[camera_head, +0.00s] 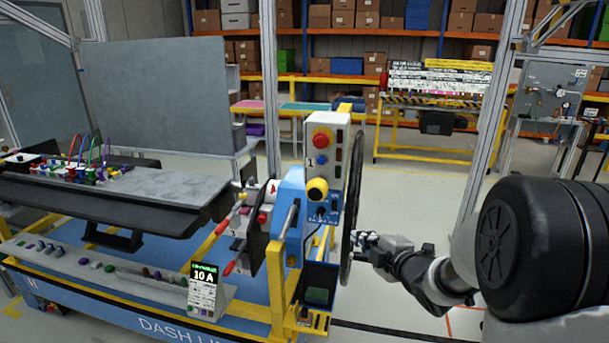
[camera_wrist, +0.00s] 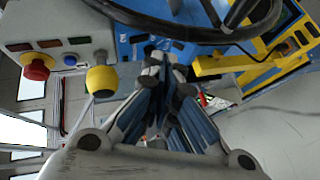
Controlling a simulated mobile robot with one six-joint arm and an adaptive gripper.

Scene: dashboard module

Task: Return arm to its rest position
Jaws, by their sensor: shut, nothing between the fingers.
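My gripper (camera_head: 366,247) is at the end of my arm, which reaches in from the right in the head view. Its tips are close beside the black steering wheel (camera_head: 349,215), seen edge-on; I cannot tell whether they touch it. In the wrist view my gripper (camera_wrist: 164,66) has its fingers drawn together with nothing held between them. The wheel rim (camera_wrist: 150,22) arcs across the top of that view, just past the fingertips.
A control box with a red button (camera_head: 322,139) and a yellow knob (camera_head: 317,190) stands left of the wheel. The knob also shows left of my fingers in the wrist view (camera_wrist: 101,79). A dashboard (camera_head: 150,195) lies left. Grey floor (camera_head: 415,195) is open behind my arm.

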